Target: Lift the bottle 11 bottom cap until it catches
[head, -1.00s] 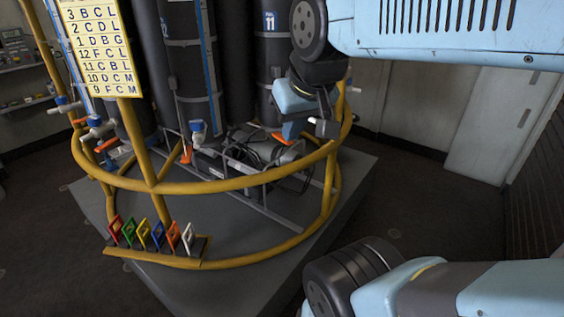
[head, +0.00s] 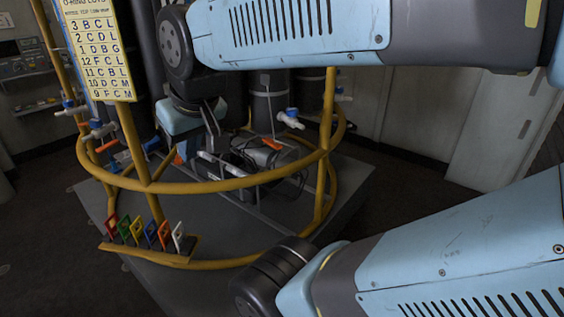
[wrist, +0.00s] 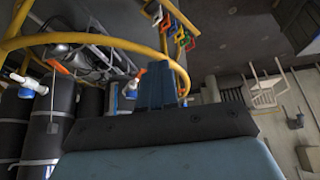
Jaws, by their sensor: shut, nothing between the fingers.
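A dark cylinder (head: 268,105) with grey bands stands behind the yellow ring; it is likely bottle 11, but my arm covers the place of its label. A white and blue valve (head: 290,118) shows beside it. An orange piece (head: 272,144) shows below it; I cannot tell whether this is the bottom cap.
The yellow ring rail (head: 225,186) curves in front of the bottles, with yellow posts (head: 135,145). Grey frame bars and black cables (head: 255,155) lie below. A yellow letter board (head: 97,55) hangs left. Several coloured tags (head: 150,233) stand on the front rail.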

